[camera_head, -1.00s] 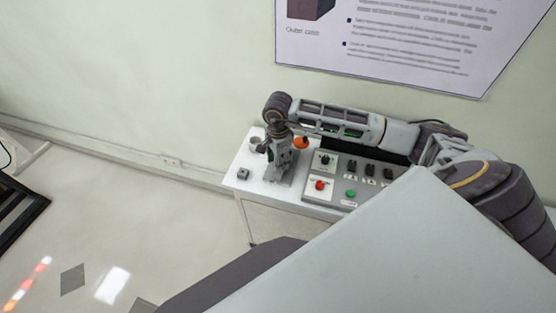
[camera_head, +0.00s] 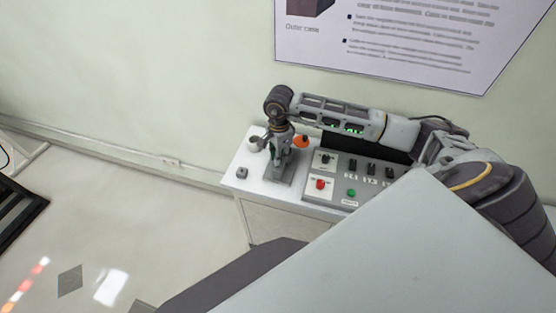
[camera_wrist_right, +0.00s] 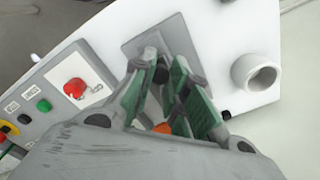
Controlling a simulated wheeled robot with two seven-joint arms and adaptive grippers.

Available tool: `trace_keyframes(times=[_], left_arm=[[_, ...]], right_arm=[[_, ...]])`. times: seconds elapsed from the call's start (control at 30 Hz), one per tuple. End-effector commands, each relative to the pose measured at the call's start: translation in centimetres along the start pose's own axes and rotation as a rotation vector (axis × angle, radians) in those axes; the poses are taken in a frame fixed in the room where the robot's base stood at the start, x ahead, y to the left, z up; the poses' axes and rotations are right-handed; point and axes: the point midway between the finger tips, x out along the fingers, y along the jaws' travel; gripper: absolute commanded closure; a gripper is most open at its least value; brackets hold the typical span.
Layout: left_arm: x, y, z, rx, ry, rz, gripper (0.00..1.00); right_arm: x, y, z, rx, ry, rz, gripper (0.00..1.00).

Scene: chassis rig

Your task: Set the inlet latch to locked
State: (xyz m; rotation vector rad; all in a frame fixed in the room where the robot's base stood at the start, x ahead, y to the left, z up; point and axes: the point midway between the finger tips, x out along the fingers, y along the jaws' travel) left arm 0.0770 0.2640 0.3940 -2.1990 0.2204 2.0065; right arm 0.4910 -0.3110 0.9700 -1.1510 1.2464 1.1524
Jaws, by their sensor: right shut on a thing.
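The inlet latch appears to be the dark-tipped part (camera_wrist_right: 161,75) on a grey base plate at the left end of the white bench; its plate (camera_head: 279,175) also shows in the head view. My right gripper (camera_wrist_right: 166,92) reaches down over this plate, with green-padded fingers closed around the dark part. In the head view my right gripper (camera_head: 279,160) hides most of the latch, so its set position cannot be told. An orange part (camera_head: 302,141) sits just right of the gripper and partly shows between the fingers in the wrist view (camera_wrist_right: 162,128). My left gripper is out of view.
A grey control panel with a red button (camera_head: 320,184), a green button (camera_head: 351,193) and dark switches (camera_head: 370,170) lies right of the latch. A white cup-like ring (camera_wrist_right: 257,73) and a small grey block (camera_head: 242,172) stand on the bench (camera_head: 238,160). A wall is behind.

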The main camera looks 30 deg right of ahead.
Motion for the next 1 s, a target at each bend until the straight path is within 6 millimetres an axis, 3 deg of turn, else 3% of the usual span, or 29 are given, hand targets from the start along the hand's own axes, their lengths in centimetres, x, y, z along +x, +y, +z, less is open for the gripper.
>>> trace_keyframes(times=[0.5, 0.53, 0.7, 1.0], left_arm=[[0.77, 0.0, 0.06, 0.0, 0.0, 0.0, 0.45], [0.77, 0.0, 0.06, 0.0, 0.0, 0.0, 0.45], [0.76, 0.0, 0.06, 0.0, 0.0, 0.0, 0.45], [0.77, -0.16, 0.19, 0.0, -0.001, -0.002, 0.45]], right_arm=[[-0.1, -0.81, -0.8, 0.003, 0.001, -0.005, 1.0], [-0.11, -0.81, -0.81, 0.004, 0.001, -0.005, 0.83], [-0.09, -0.79, -0.82, 0.003, 0.002, -0.005, 0.61], [-0.02, -0.67, -0.69, 0.001, 0.0, -0.002, 0.59]])
